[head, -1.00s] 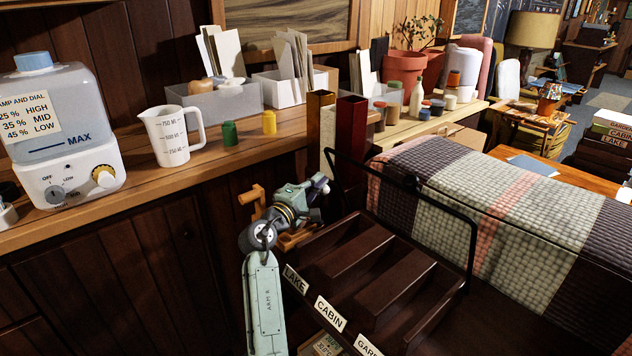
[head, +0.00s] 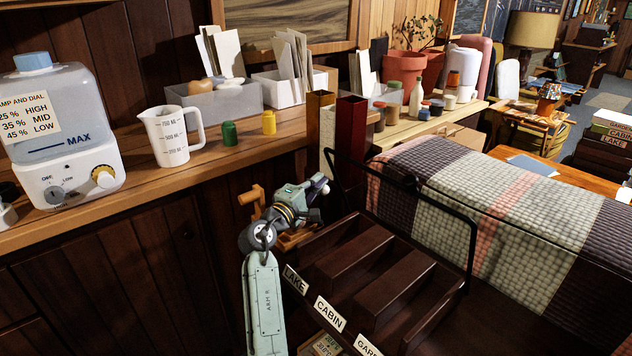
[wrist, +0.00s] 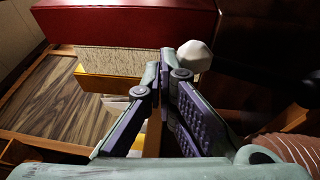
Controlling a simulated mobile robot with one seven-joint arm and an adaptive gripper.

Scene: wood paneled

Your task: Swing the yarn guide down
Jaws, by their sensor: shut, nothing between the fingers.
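A thin black bent bar (head: 474,240), which looks like the yarn guide, stands up as a frame over the dark slotted rack (head: 375,295). My gripper (head: 317,190) is at the left end of this bar, in front of the red post. A small white knob (head: 325,187) shows at my fingertips. In the wrist view the white knob (wrist: 194,55) is just right of my fingertips (wrist: 166,75), with a dark rod running right from it. My fingers are shut with nothing held. Whether they touch the knob I cannot tell.
A red post (head: 351,140) and a brown post (head: 319,120) stand behind my gripper. A quilt (head: 500,200) drapes to the right. A wooden counter (head: 225,160) on the left holds a humidifier (head: 70,130), a measuring jug (head: 172,135) and small spools. An orange wooden piece (head: 257,198) is close to my wrist.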

